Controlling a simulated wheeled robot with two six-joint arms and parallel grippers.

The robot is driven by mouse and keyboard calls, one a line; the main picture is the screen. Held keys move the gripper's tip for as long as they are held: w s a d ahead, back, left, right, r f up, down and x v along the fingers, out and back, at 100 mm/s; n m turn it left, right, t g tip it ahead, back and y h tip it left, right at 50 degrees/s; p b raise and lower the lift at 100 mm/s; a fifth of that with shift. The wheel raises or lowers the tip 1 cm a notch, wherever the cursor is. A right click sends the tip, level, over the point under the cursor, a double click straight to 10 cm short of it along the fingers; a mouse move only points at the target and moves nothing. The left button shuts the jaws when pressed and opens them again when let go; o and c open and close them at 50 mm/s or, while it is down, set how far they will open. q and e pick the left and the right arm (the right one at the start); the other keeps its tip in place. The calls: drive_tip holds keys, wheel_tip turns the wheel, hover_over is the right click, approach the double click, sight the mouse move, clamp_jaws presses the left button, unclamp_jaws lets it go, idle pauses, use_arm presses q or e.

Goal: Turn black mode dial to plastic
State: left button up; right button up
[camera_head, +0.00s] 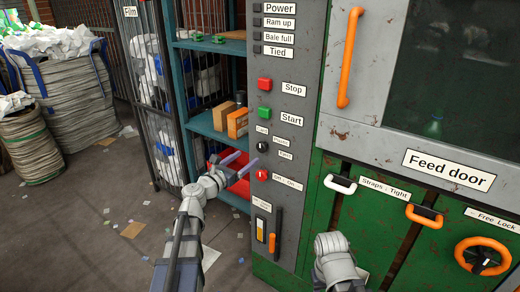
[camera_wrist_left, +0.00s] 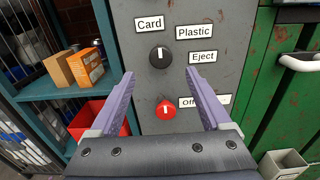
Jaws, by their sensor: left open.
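The black mode dial (camera_head: 262,147) is on the grey control panel, and it shows larger in the left wrist view (camera_wrist_left: 159,58). Its white mark points roughly straight up, between the Card label (camera_wrist_left: 149,24) and the Plastic label (camera_wrist_left: 194,32). An Eject label (camera_wrist_left: 202,57) is to its right. My left gripper (camera_head: 238,163) is open and empty, just in front of the panel. In the left wrist view its purple fingers (camera_wrist_left: 160,75) stand to either side, with the dial between and a little above their tips. No right gripper fingers show.
A red switch (camera_wrist_left: 166,109) sits just below the dial. Stop (camera_head: 264,84) and Start (camera_head: 264,113) buttons are above. A shelf with an orange box (camera_head: 238,123) and a red bin (camera_wrist_left: 99,117) is to the left. A white handle (camera_head: 340,184) projects at right.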

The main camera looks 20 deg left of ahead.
sight(260, 148)
use_arm(q)
drive_tip(key=shift+r, duration=0.1)
drive_tip(key=x, duration=0.7)
drive_tip(key=shift+w+d, duration=0.2)
drive_tip(key=shift+w, duration=0.15)
clamp_jaws()
idle(0.5)
